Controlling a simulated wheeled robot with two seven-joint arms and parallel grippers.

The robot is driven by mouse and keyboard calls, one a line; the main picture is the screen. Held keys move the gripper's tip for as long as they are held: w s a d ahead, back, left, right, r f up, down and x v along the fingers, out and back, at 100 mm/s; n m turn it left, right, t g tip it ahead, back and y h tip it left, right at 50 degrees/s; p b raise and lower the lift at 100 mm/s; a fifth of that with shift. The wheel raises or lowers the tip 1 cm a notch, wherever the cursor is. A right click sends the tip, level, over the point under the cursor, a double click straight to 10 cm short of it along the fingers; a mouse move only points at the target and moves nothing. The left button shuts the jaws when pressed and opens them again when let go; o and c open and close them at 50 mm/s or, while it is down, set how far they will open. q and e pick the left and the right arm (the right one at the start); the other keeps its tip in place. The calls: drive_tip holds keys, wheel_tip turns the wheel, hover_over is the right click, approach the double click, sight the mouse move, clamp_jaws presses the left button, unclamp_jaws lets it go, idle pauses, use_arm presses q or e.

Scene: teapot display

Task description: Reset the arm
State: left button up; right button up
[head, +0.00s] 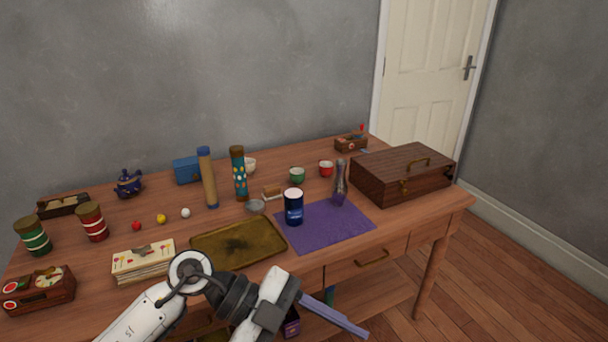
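One arm of mine, the left, comes in at the bottom left and reaches right across the table's front edge. Its gripper (350,327) is low in front of the table (390,237), below the purple mat. A long grey-violet finger points down and right; I cannot tell whether the fingers are apart or together. I see nothing clearly held. My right gripper is not in view. A blue teapot (128,183) stands at the back left of the table, well away from the arm.
A brass tray (240,245) and stacked cards (143,262) lie nearest the arm. A wooden case (400,175) is at right. Floor (500,290) is clear at right.

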use_arm(q)
drive_tip(key=w+r+n+t+h, duration=0.4)
drive_tip(key=r+n+t+h, duration=0.35)
drive_tip(key=t, duration=0.35)
drive_tip(key=w+a+f+n+t+y, duration=0.4)
drive_tip(key=a+f+n+t+y, duration=0.6)
drive_tip(key=a+f+n, duration=0.35)
drive_tip(key=s+a+f+n+g+y, duration=0.1)
drive_tip(key=s+a+f+g+y, duration=0.2)
drive_tip(key=s+f, duration=0.5)
drive_tip(key=s+a+f+n+g+y, duration=0.2)
drive_tip(key=s+a+f+g+y, duration=0.2)
drive_tip(key=s+f, duration=0.5)
wheel_tip(320, 180, down, 4)
drive_tip(key=shift+a+f+n+g, duration=0.25)
drive_tip(key=shift+a+n+g, duration=0.1)
drive_tip(key=shift+g, duration=0.65)
